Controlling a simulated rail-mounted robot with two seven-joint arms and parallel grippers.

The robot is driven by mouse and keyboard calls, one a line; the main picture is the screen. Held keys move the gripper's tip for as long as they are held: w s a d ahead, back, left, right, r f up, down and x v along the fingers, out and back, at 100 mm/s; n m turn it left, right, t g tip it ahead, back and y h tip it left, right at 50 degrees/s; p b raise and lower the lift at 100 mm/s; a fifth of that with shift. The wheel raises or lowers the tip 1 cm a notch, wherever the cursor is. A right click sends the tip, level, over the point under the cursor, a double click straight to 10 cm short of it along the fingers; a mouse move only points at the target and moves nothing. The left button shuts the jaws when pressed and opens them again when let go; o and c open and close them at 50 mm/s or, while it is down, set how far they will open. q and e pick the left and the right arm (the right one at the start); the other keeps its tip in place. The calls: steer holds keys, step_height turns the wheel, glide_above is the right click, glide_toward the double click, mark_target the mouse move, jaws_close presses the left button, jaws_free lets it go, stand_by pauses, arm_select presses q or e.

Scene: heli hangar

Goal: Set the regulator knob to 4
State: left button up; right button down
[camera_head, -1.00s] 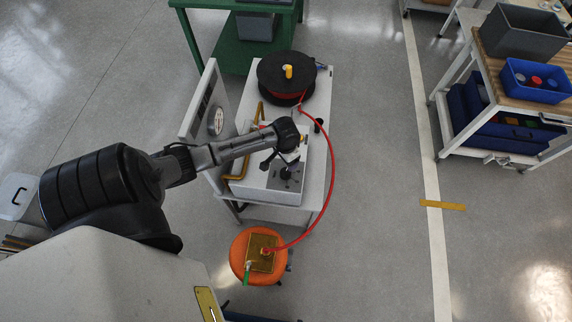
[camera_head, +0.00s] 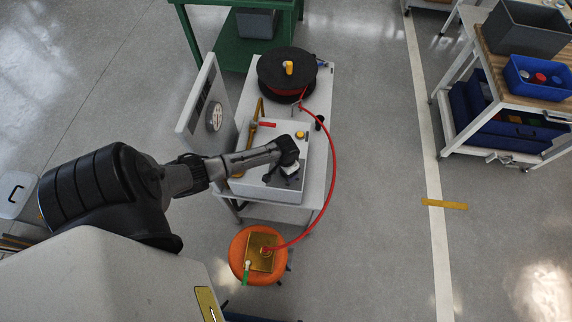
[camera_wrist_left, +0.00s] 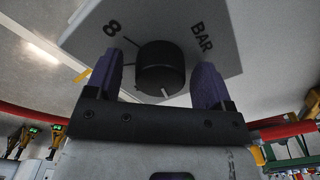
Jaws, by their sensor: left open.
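The regulator knob (camera_wrist_left: 160,68) is a black round knob on a pale panel (camera_wrist_left: 220,25) in the left wrist view. A short white pointer mark shows on its lower edge. The panel has an "8" and the word "BAR"; no 4 can be read. My left gripper (camera_wrist_left: 156,85) is open, with one purple finger on each side of the knob. I cannot tell whether the fingers touch it. In the head view my left gripper (camera_head: 284,176) is over the front of the white box (camera_head: 250,188), and the knob is hidden or too small to tell. My right gripper is not in view.
The box stands on a white cart with a dial gauge (camera_head: 214,117), a red-handled valve (camera_head: 267,125), a yellow button (camera_head: 300,135) and a black hose reel (camera_head: 268,70). A red hose (camera_head: 334,150) runs to an orange stool (camera_head: 238,262).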

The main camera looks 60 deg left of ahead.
arm_select(q)
steer(key=c, duration=0.9)
steer(key=shift+r, duration=0.1)
steer(key=shift+r+m+p, duration=0.1)
steer(key=shift+m+p, duration=0.65)
steer(key=shift+m, duration=0.15)
steer(key=m+p, duration=0.1)
steer(key=m, duration=0.1)
steer(key=shift+m, duration=0.3)
steer(key=shift+m+p, duration=0.4)
steer(key=shift+m, duration=0.8)
steer(key=shift+f+m, duration=0.2)
steer(key=shift+m, duration=1.2)
